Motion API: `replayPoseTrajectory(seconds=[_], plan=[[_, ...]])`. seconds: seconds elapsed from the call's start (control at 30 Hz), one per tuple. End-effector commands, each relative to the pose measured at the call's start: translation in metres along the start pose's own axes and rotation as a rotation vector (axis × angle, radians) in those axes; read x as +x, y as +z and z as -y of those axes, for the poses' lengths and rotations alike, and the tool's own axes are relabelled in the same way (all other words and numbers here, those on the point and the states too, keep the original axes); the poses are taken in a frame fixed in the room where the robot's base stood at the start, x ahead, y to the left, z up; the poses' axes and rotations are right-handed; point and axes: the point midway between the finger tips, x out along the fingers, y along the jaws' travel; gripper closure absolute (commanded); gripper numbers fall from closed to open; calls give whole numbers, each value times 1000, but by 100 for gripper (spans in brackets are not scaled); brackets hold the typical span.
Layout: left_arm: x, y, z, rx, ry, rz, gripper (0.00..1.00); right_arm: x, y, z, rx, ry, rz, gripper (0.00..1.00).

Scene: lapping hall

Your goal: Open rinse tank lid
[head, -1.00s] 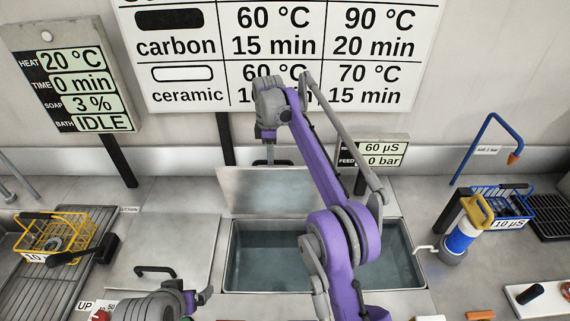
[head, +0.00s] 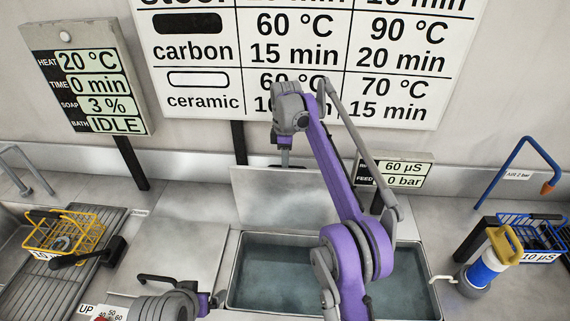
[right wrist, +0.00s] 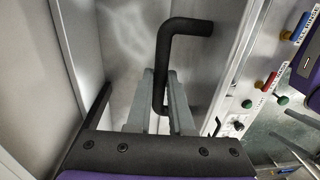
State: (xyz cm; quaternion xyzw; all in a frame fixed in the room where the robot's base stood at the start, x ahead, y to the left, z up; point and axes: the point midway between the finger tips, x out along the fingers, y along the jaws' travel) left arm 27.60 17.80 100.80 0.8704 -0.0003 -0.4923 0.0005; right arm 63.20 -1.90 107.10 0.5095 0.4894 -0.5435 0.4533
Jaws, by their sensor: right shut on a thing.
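The rinse tank (head: 262,258) is uncovered and shows water inside. Its grey metal lid (head: 262,192) stands raised at the tank's back edge. In the right wrist view the lid's black bar handle (right wrist: 186,27) runs down between the fingers of my right gripper (right wrist: 160,92), which is shut on it. In the head view my right gripper (head: 284,153) is behind the lid's top edge, and the arm crosses over the tank and hides part of it. My left gripper (head: 207,302) is low at the front, left of the tank; its fingers are too unclear to read.
A closed lid with a black handle (head: 156,279) lies left of the tank. A yellow basket (head: 64,236) sits on the ribbed drainer at far left. A blue-and-white cylinder (head: 484,271) and a blue basket (head: 535,232) stand at the right. Display panels and a chart are behind.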

Motion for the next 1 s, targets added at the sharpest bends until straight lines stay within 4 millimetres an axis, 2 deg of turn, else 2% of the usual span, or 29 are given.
replayPoseTrajectory(seconds=[0.3, 0.33, 0.5, 1.0], plan=[[0, -1, 0, 0, 0, -1, 0, 0, 3, -4, 4, 12, 1, 100], [0, -1, 0, 0, 0, -1, 0, 0, 3, -4, 4, 12, 1, 79], [0, -1, 0, 0, 0, -1, 0, 0, 2, -4, 3, 9, 1, 51], [-1, -2, 0, 0, 0, -2, 0, -1, 0, -3, 1, 6, -1, 51]])
